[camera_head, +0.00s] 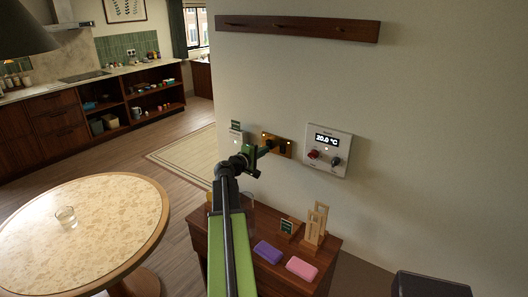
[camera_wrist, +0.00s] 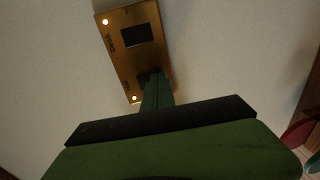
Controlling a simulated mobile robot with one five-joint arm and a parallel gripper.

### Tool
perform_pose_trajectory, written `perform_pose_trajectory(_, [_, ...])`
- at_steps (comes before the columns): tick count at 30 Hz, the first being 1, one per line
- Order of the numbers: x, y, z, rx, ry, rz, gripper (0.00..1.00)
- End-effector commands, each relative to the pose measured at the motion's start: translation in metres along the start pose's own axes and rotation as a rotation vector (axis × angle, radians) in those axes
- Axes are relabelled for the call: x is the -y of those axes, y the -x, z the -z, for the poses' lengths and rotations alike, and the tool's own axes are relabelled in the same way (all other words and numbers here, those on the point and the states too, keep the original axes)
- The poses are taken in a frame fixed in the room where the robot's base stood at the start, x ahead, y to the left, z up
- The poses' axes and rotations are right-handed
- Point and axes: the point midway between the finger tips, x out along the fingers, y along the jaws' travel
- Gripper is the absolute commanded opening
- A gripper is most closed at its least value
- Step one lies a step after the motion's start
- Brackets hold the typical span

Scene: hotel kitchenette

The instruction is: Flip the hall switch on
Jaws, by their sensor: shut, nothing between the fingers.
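A brass switch plate (camera_head: 285,150) is on the wall, left of the thermostat. In the wrist view the plate (camera_wrist: 122,62) shows tilted, with a dark rocker (camera_wrist: 129,35) in its upper part and another dark rocker (camera_wrist: 144,79) by my fingertips. Small lit dots show near both ends of the plate.
A small panel (camera_head: 236,132) is left of the plate. Below stands a wooden cabinet (camera_head: 262,286) with purple and pink blocks and a wooden stand. A dark rail (camera_head: 300,27) is above. A round table (camera_head: 95,245) is left.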

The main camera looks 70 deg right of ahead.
Motion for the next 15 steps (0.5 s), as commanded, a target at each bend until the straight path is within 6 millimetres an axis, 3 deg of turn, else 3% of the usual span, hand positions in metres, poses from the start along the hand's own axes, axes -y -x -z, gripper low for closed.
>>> perform_pose_trajectory(5, [0.003,0.009,-0.001,-0.001,0.0,0.0,0.0])
perform_pose_trajectory(15, [0.022,0.084,-0.006,-0.003,0.001,-0.002,0.0])
